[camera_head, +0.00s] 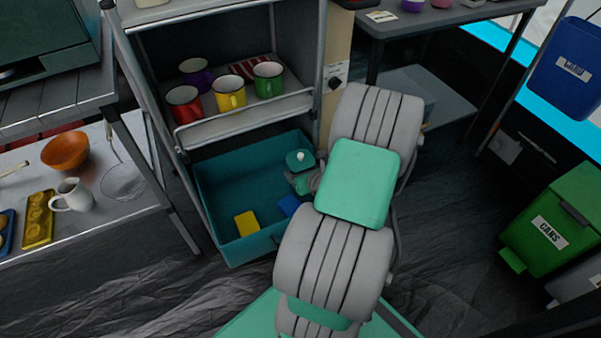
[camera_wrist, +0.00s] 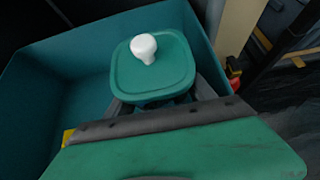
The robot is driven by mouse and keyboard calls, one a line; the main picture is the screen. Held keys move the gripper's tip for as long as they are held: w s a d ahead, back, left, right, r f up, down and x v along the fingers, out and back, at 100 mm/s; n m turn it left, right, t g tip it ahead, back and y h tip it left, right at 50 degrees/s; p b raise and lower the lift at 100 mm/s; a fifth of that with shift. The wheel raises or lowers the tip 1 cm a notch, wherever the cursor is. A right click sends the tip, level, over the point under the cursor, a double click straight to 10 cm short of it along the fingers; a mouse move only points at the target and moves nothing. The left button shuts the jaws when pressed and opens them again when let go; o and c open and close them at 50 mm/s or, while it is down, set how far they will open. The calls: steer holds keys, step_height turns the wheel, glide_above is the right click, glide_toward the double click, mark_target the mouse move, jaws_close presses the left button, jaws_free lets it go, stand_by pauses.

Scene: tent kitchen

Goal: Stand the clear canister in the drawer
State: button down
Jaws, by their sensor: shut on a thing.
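The canister (camera_head: 300,160) shows mainly as a square teal lid with a white knob; its body is mostly hidden behind my gripper and arm. The lid also shows in the wrist view (camera_wrist: 152,68), level, with the knob up. My gripper (camera_head: 305,182) is shut on the canister just below the lid. The teal drawer (camera_head: 226,181) is pulled out at the bottom of the shelf unit. The canister is over the right part of the drawer, near its right wall. I cannot tell whether its base touches the drawer floor.
A yellow block (camera_head: 246,223) and a blue block (camera_head: 289,205) lie at the drawer's front. Red, yellow and green mugs (camera_head: 228,93) stand on the shelf above, behind a rail (camera_head: 245,120). The drawer's left and middle floor is clear. A green bin (camera_head: 560,225) stands far right.

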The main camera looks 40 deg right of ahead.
steer(key=shift+f, duration=0.55)
steer(key=shift+c, duration=1.6)
jaws_free()
steer(key=shift+s+r+p, duration=0.25)
steer(key=shift+r, duration=0.35)
steer(key=shift+s+r+p, duration=0.25)
steer(key=shift+r, duration=0.3)
steer(key=p+v, duration=0.4)
steer(key=v, duration=0.6)
steer(key=w+a+r+n+g+y, duration=0.1)
steer(key=w+a+n+g+y, duration=0.15)
steer(key=a+n, duration=0.55)
steer(key=w+a+r+n+g+y, duration=0.25)
steer(key=a+n, duration=0.35)
steer(key=n, duration=0.4)
steer(key=s+a+r+n+g+h, duration=0.1)
steer(key=a+r+n, duration=0.4)
steer(key=n, duration=0.5)
steer(key=s+a+r+n+g, duration=0.2)
steer(key=s+a+r+n, duration=0.2)
steer(key=n, duration=0.7)
steer(key=a+r, duration=0.2)
steer(key=a, duration=0.1)
steer(key=shift+a+g+h, duration=0.25)
steer(key=shift+g+h, duration=0.15)
steer(key=shift+s, duration=0.1)
